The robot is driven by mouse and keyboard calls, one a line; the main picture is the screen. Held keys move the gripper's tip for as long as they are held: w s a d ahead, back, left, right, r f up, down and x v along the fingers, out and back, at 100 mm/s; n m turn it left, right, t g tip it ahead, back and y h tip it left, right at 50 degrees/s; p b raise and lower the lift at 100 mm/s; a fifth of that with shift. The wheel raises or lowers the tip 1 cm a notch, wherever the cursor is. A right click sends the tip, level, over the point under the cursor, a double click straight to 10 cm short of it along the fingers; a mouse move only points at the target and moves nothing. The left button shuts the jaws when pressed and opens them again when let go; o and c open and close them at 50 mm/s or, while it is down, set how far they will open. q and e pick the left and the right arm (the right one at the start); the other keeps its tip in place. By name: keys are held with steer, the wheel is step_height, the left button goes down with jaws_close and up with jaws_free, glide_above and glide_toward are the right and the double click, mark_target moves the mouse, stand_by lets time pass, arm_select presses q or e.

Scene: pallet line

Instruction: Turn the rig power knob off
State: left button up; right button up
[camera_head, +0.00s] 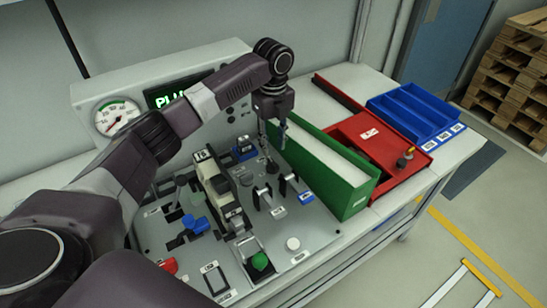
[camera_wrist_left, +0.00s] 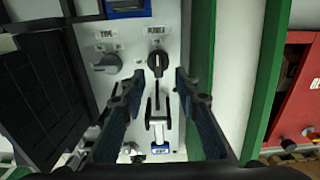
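A black round knob (camera_wrist_left: 158,63) with a pointer mark sits on the grey rig panel (camera_wrist_left: 135,20) in the left wrist view. The small label above it is blurred and may read POWER. A grey knob (camera_wrist_left: 106,64) labelled TYPE is to its left. My left gripper (camera_wrist_left: 157,88) is open, its two fingers on either side of the black knob's column in the picture, with nothing between them; I cannot tell whether they touch it. In the head view my left gripper (camera_head: 273,138) points down over the panel's back right, partly hiding the knob area. My right gripper is not in view.
A green-sided box (camera_head: 345,200) stands close to the right of my left gripper. Levers, including a blue-handled one (camera_head: 196,225), and a black-and-white block (camera_head: 215,183) crowd the panel. A red tray (camera_head: 405,178) and blue bins (camera_head: 415,110) lie further right.

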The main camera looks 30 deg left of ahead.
mark_target(273, 162)
arm_select(q)
steer(key=f, duration=0.1)
steer(key=s+f+p, duration=0.1)
steer(key=f, duration=0.1)
steer(key=shift+d+f, duration=0.2)
steer(key=shift+f, duration=0.1)
step_height(273, 162, down, 2)
steer(key=shift+w+f, duration=0.1)
steer(key=shift+w, duration=0.05)
steer(key=shift+w+f, duration=0.1)
steer(key=shift+f, duration=0.3)
steer(key=c, duration=0.7)
jaws_close()
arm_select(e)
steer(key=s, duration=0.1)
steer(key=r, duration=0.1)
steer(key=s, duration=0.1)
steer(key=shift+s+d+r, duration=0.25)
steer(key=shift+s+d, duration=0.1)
